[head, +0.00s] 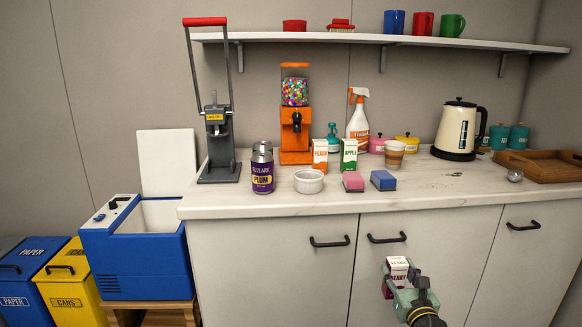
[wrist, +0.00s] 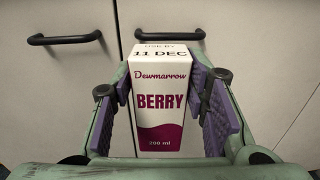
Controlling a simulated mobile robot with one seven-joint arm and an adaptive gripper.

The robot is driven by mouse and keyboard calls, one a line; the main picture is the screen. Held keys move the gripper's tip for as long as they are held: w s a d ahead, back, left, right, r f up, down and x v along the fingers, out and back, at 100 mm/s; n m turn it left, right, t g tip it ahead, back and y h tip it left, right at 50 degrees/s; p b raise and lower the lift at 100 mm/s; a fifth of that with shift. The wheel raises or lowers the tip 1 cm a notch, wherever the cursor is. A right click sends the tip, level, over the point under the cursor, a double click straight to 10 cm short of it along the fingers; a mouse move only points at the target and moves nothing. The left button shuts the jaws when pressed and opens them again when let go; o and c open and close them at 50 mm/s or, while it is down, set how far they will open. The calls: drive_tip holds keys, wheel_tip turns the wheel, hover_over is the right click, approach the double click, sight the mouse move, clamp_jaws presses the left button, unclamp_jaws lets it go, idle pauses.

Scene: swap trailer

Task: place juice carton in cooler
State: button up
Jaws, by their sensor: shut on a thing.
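My gripper (head: 402,296) is shut on a white and magenta juice carton (head: 398,266) in front of the cabinet doors, below the counter's front edge. In the wrist view the carton (wrist: 160,102) reads "Dewmarrow BERRY" and "11 DEC" and stands upright between the purple pads of my gripper (wrist: 166,110). The blue cooler (head: 140,258) stands at the left of the counter with its lid up and a white inside. The cooler's floor is hidden. Two more cartons, peach (head: 320,155) and apple (head: 349,154), stand on the counter.
A purple plum can (head: 262,168), a white bowl (head: 309,182), pink and blue sponges (head: 383,180) and a kettle (head: 459,131) stand on the counter (head: 430,187). Blue paper and yellow cans bins (head: 72,286) stand left of the cooler. Cabinet handles (head: 329,242) stick out.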

drive_tip(key=a+f, duration=1)
drive_tip(key=a, duration=0.4)
drive_tip(key=a+f, duration=1.1)
drive_tip(key=a, duration=0.2)
drive_tip(key=shift+s+a, duration=0.25)
drive_tip(key=shift+a, duration=0.15)
drive_tip(key=shift+d+f, duration=0.1)
drive_tip(key=shift+d, duration=0.05)
